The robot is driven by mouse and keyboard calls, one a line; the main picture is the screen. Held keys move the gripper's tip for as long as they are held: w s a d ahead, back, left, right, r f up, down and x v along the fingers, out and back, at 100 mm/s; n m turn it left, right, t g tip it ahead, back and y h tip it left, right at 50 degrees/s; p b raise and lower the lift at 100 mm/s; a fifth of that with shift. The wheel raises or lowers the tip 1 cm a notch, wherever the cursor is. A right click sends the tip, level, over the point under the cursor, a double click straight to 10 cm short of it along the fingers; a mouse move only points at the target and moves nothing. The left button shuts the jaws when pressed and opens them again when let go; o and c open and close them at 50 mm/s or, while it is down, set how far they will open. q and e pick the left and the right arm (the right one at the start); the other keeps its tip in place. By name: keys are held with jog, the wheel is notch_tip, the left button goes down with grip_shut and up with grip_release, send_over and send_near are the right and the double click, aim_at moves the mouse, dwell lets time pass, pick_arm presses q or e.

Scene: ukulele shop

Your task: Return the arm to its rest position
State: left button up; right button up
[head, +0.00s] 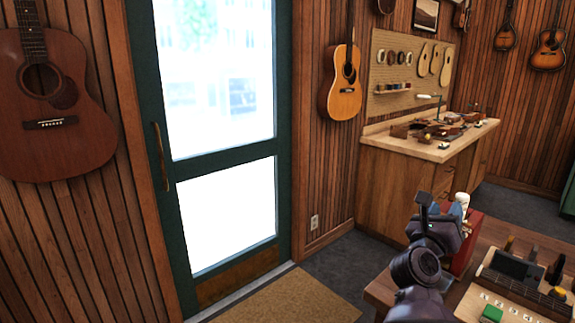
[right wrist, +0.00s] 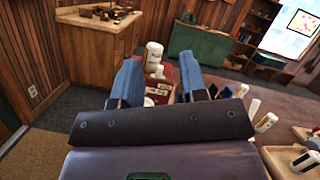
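My right arm rises from the bottom of the head view, over the near edge of the wooden table (head: 380,290). My right gripper (head: 428,208) is at its upper end, left of a red box (head: 473,238) with white bottles (head: 462,200). In the right wrist view my right gripper (right wrist: 157,72) has its two blue-grey fingers spread apart. I see nothing held between them. The red box (right wrist: 158,93) and a white bottle (right wrist: 154,54) show beyond the fingers. My left gripper is in neither view.
A tray (head: 510,305) with tools and a green block (head: 492,313) stands on the table at right. A workbench (head: 420,150) stands along the back wall. A glazed door (head: 165,240), a doormat (head: 285,303) and open floor are at left. Guitars (head: 342,95) hang on the walls.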

jog(key=s+a+f+n+t+y, duration=0.1)
jog(key=a+n+t+y, duration=0.4)
jog(key=n, duration=0.8)
jog(key=s+a+n+t+y, duration=0.1)
jog(key=a+n+t+y, duration=0.3)
jog(key=n+y, duration=0.55)
jog(key=s+a+f+n+g+y, duration=0.1)
jog(key=s+f+n+g, duration=0.2)
jog(key=f+n, duration=0.45)
jog(key=s+a+f+n+g+y, duration=0.1)
jog(key=s+f+n+g, duration=0.15)
jog(key=f+n, duration=0.5)
jog(key=s+d+f+n+g+h, duration=0.1)
jog(key=s+d+f+n+g, duration=0.1)
jog(key=s+f, duration=0.8)
jog(key=s+d+f+n+g+h, duration=0.1)
jog(key=s+f+g, duration=0.4)
jog(key=s+f, duration=0.6)
jog(key=shift+s+d+f+n, duration=0.15)
jog(key=shift+s+d+n, duration=0.25)
jog(key=shift+s, duration=0.3)
